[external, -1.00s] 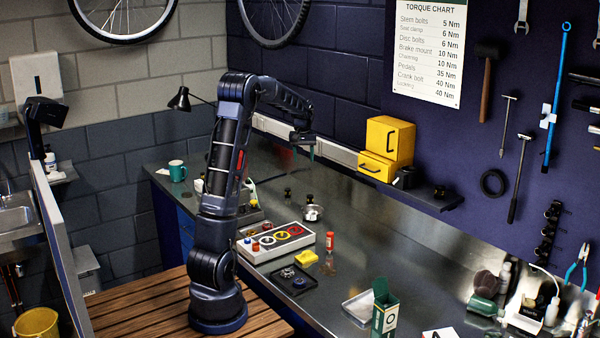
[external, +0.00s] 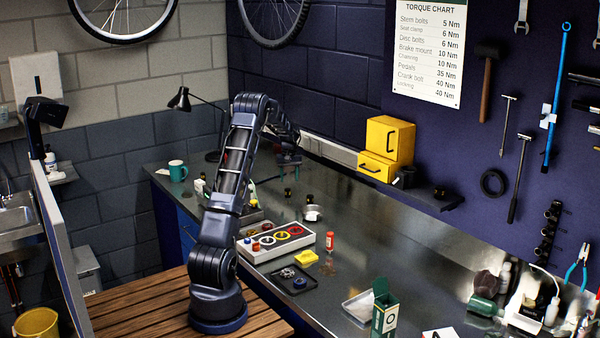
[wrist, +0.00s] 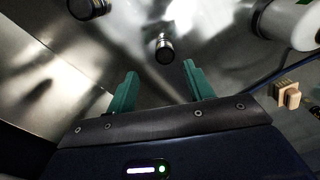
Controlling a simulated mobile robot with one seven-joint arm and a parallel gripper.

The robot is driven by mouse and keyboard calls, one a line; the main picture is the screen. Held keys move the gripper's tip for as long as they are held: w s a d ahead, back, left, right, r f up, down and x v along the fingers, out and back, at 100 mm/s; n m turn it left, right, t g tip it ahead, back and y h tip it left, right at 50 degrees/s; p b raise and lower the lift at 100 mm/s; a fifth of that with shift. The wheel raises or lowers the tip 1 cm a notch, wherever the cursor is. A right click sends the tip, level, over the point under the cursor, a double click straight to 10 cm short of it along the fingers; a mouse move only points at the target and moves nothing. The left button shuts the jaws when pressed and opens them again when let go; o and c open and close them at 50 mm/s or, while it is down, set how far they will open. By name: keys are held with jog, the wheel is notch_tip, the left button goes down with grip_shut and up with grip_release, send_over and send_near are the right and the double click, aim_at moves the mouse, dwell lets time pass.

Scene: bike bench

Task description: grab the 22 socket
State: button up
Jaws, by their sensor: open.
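My gripper (external: 288,160) is over the back part of the steel bench in the external view. Its two green fingers (wrist: 158,92) are apart and empty in the wrist view. A small dark, shiny socket (wrist: 165,48) stands ahead of the gap between the fingers, not touching them. A second dark socket (wrist: 88,8) is at the top left edge of that view, partly cut off. In the external view, small dark and brassy pieces (external: 287,192) stand on the bench below my gripper. No size marking is legible, so I cannot tell which is the 22.
A grey tray with coloured rings (external: 250,252) is nearer the front. A white cylinder (wrist: 292,22) and a wooden piece (wrist: 287,95) are at the right in the wrist view. Yellow cases (external: 390,138) stand by the wall.

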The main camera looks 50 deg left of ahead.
aim_at(288, 189)
jog(key=shift+s+a+f, duration=0.1)
jog(key=shift+s+f, duration=0.1)
jog(key=shift+f, duration=1.7)
jog(key=shift+s+a+f, duration=0.1)
jog(key=shift+s+f, duration=0.1)
jog(key=shift+f, duration=1.65)
jog(key=shift+d, duration=0.1)
jog(key=c, duration=1.1)
jog(key=shift+r, duration=0.15)
